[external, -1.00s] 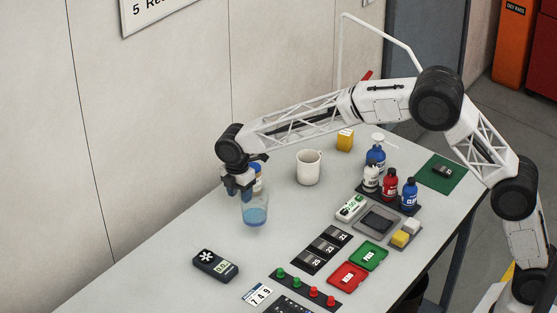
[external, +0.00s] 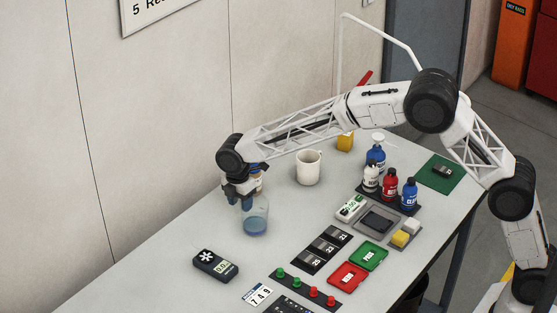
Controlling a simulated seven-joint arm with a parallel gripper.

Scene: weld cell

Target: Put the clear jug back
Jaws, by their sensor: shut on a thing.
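The clear jug (external: 255,219) holds a little blue liquid and is upright at the left part of the bench. My gripper (external: 243,201) is shut on the jug at its upper left side, with the jaws pointing down. The jug's base is at or very near the bench top; I cannot tell whether it touches. The grip itself is partly hidden by the gripper body.
A bottle (external: 259,184) stands close behind my gripper, mostly hidden. A white mug (external: 308,168) is to the right. A dark meter (external: 216,263) lies in front left. Black tiles (external: 322,250) and a rack of bottles (external: 389,190) are farther right. Bare bench surrounds the jug's front.

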